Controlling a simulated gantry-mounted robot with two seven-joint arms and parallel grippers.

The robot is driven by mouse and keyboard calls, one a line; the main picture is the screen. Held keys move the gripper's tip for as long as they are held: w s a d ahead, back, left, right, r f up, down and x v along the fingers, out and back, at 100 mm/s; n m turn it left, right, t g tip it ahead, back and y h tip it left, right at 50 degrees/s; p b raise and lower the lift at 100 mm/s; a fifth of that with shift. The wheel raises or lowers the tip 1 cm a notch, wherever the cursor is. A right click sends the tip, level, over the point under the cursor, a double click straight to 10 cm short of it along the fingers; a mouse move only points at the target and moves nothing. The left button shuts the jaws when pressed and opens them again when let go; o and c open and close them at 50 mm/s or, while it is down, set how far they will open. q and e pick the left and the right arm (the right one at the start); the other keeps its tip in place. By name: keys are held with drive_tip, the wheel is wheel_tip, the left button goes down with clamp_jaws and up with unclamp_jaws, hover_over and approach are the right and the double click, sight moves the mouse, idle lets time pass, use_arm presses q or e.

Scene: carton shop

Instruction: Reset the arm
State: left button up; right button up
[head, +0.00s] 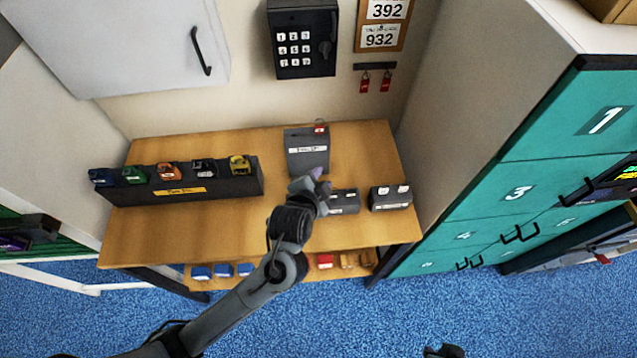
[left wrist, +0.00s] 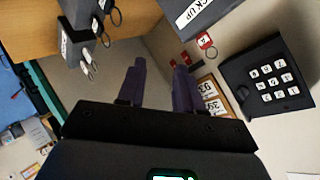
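My left gripper (head: 316,184) is over the wooden table, in front of the dark grey box with a white label (head: 307,160). In the left wrist view its two purple fingers (left wrist: 160,85) stand apart with nothing between them. A dark part (head: 443,351), likely of my right arm, just shows at the bottom edge of the head view. Its fingers cannot be made out.
The wooden table (head: 150,232) bears a dark rack (head: 215,187) of coloured items at left and two small dark boxes (head: 391,197) at right. A keypad phone (head: 304,40) hangs on the wall. Teal numbered lockers (head: 545,155) stand at right.

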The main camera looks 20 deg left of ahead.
use_arm(q)
drive_tip(key=shift+s, duration=0.1)
idle(0.4)
drive_tip(key=s+a+f+g, duration=0.3)
drive_tip(key=s+a+f, duration=0.1)
drive_tip(key=s+f, duration=0.75)
drive_tip(key=s+a+r+n+g, duration=0.1)
drive_tip(key=s+n+g, duration=0.1)
drive_tip(key=s, duration=0.5)
drive_tip(key=s+a+r+n+g, duration=0.1)
drive_tip(key=s+n+g, duration=0.2)
drive_tip(key=s+n, duration=0.2)
drive_tip(key=shift+s+a+r+h, duration=0.3)
drive_tip(key=shift+s+a+r, duration=0.1)
drive_tip(key=shift+s, duration=0.8)
